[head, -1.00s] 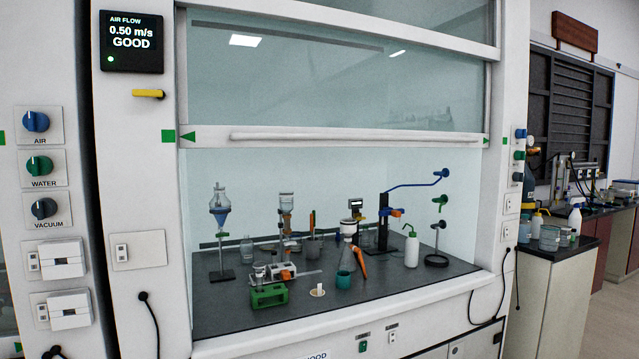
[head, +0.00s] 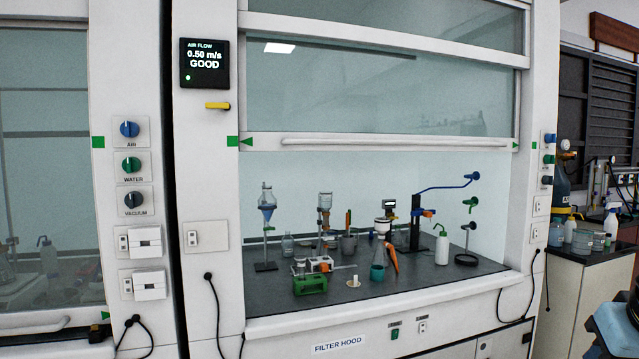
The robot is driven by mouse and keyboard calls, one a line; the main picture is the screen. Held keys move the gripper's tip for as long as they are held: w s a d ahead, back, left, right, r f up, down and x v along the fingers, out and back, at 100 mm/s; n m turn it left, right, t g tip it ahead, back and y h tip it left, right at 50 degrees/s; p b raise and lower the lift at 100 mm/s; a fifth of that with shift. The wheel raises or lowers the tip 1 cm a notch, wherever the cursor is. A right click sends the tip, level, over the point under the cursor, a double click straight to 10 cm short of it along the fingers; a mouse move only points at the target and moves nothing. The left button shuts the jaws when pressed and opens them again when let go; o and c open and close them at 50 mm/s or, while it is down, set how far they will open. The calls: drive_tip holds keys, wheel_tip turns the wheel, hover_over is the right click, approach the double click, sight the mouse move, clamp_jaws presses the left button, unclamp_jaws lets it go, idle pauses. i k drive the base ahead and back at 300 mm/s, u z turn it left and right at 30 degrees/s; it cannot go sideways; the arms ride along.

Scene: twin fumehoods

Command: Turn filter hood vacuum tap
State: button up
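The hood labelled FILTER HOOD (head: 338,343) fills the middle of the head view, with its glass sash partly raised. On its right post, a dark knob (head: 547,181) sits below a green knob (head: 549,159) and a blue knob (head: 550,138); their labels are too small to read. A dark knob labelled VACUUM (head: 133,199) is on the post left of a dark gap, below the WATER knob (head: 132,164) and AIR knob (head: 130,129). My gripper is not in view.
Glassware, a green block (head: 310,285) and a white bottle (head: 442,248) stand on the hood's dark worktop (head: 345,310). Black cables hang from both posts. A bench (head: 572,300) stands at right. A light blue object (head: 612,328) with a dark part is at the lower right.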

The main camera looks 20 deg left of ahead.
sight(546, 180)
drive_tip(key=u, duration=0.65)
drive_tip(key=i, duration=1)
drive_tip(key=z, duration=1.6)
drive_tip(key=k, duration=0.6)
drive_tip(key=i, duration=0.55)
drive_tip(key=z, duration=0.3)
